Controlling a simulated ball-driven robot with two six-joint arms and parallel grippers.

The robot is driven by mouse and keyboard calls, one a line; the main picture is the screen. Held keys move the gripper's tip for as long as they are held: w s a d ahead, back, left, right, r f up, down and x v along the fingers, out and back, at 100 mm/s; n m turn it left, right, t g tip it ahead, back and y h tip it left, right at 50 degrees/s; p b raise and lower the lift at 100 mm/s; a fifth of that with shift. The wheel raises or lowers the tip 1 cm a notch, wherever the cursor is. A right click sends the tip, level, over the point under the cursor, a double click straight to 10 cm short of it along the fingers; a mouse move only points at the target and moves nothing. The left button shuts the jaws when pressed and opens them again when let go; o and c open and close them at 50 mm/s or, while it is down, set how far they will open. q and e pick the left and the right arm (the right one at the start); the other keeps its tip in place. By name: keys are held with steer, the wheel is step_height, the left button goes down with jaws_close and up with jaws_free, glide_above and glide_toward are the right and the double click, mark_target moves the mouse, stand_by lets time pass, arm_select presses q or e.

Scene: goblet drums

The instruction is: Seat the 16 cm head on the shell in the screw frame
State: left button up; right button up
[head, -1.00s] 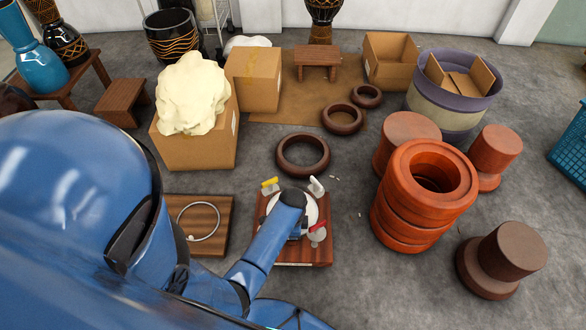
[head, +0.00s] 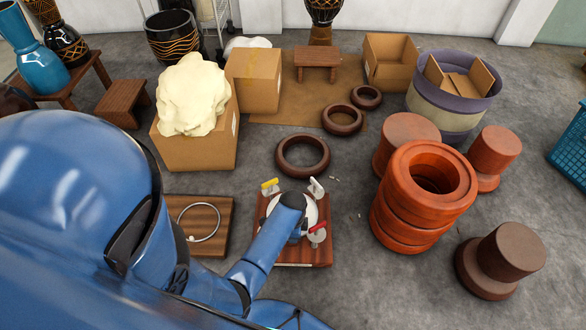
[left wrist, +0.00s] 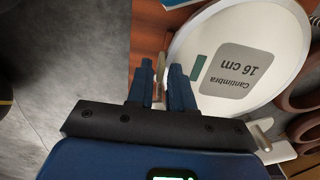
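The 16 cm head (left wrist: 265,50) is a white disc with a grey "Cantimbra 16 cm" label, large in the left wrist view. In the head view it shows as a white patch (head: 311,213) over the screw frame's wooden base (head: 324,255), partly covered by my left arm. My left gripper (left wrist: 160,82) has its fingers close together on either side of a thin pale part at the head's edge, and appears shut on it. The shell is hidden under the head and arm, so I cannot tell whether the head touches it. My right gripper is not in view.
Yellow (head: 269,184) and red (head: 318,228) handles stand around the frame. A metal hoop (head: 217,222) lies on a wooden board to the left. A dark ring (head: 302,172) lies behind; stacked orange rings (head: 385,222) stand right.

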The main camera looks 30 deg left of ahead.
arm_select(q)
steer(key=shift+o, duration=1)
steer(key=shift+r, duration=0.1)
step_height(320, 180, up, 11)
steer(key=p, duration=0.6)
steer(key=shift+f, duration=0.2)
